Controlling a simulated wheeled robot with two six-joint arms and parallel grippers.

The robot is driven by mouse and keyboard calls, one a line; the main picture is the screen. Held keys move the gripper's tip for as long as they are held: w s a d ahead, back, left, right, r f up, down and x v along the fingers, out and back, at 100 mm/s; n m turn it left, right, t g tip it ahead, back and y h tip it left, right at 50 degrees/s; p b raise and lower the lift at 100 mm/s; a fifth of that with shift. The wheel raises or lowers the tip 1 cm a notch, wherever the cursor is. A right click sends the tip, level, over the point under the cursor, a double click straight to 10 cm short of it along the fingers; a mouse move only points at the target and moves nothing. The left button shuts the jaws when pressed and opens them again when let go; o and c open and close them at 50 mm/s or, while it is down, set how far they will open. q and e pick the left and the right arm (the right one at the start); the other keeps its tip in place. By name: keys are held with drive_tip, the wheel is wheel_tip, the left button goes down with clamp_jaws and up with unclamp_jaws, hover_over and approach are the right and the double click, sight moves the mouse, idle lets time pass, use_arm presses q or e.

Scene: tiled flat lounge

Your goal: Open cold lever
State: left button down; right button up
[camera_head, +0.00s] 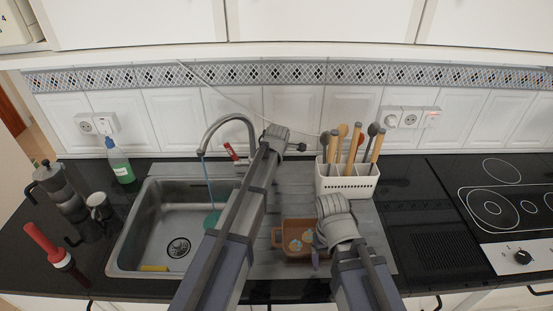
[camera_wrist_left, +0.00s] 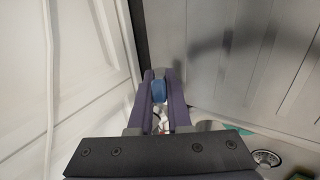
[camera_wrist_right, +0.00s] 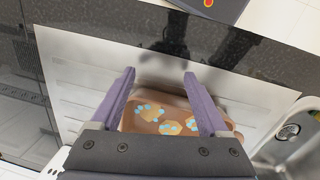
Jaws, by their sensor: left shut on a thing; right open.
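The curved grey tap (camera_head: 232,122) stands behind the sink. A red lever (camera_head: 232,152) shows left of my left arm in the head view. My left gripper (camera_head: 298,147) points toward the back wall. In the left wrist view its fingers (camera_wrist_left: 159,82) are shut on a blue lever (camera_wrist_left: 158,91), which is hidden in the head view. Something red and white shows below it, between the fingers. My right gripper (camera_wrist_right: 160,78) is open and empty above a brown tray (camera_head: 283,241) holding patterned pieces. A thin bluish streak (camera_head: 207,178) hangs below the spout.
The sink (camera_head: 147,225) holds a teal item (camera_head: 211,221) and a yellow sponge (camera_head: 154,268). A white utensil holder (camera_head: 347,182) stands behind my right gripper. A spray bottle (camera_head: 120,161) and moka pot (camera_head: 56,188) stand left. The hob (camera_head: 507,208) is right.

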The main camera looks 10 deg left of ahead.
use_arm(q)
drive_tip(key=c, duration=0.9)
unclamp_jaws()
drive_tip(key=shift+o, duration=0.2)
drive_tip(key=shift+r, duration=0.1)
use_arm(e)
drive_tip(key=shift+r, duration=0.1)
use_arm(q)
drive_tip(key=p+v, duration=0.6)
drive_tip(key=v, duration=0.1)
drive_tip(key=shift+s+r+p, duration=0.15)
drive_tip(key=shift+s+p, duration=0.1)
drive_tip(key=shift+p, duration=0.05)
use_arm(e)
wheel_tip(320, 180, up, 6)
drive_tip(key=shift+r, duration=0.15)
